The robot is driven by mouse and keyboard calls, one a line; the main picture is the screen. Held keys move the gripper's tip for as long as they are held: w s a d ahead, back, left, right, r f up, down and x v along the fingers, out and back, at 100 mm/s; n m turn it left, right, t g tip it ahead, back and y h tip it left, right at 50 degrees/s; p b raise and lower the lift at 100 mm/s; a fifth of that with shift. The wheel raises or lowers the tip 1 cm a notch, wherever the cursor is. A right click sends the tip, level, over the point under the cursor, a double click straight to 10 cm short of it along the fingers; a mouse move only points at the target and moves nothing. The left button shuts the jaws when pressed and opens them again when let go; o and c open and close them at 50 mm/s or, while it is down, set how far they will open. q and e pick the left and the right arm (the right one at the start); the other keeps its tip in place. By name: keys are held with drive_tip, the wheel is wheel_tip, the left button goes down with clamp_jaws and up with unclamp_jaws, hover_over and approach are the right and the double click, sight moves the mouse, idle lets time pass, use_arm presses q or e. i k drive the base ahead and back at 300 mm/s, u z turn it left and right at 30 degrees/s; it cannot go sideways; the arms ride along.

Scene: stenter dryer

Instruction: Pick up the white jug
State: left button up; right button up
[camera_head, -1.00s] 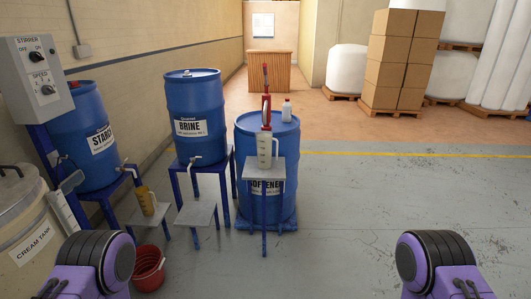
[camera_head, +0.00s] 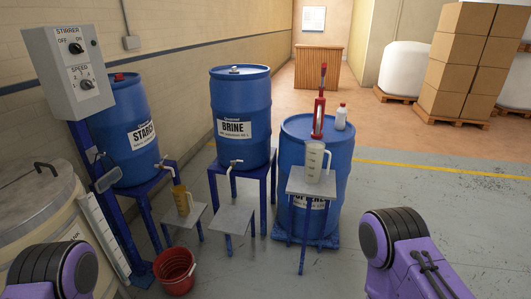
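The white jug (camera_head: 315,162) is a pale, translucent measuring jug with dark markings. It stands upright on a small grey-topped stand (camera_head: 311,184) in front of the blue softener drum (camera_head: 337,205). A red hand pump (camera_head: 319,112) rises just behind the jug on the drum top. Only purple and black parts of my arms show, at the lower left and lower right corners, well apart from the jug. Neither gripper shows in the view.
A blue brine drum (camera_head: 240,103) and starch drum (camera_head: 120,112) stand on blue frames to the left. An amber jug (camera_head: 182,199) sits on a low stand. A red bucket (camera_head: 174,271) and cream tank (camera_head: 45,221) are nearer. The grey floor at right is open.

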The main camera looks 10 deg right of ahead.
sight(314, 150)
drive_tip(key=u, duration=0.3)
drive_tip(key=i, duration=1.35)
drive_tip(key=z, duration=0.4)
drive_tip(key=i, duration=0.85)
drive_tip(key=z, duration=0.7)
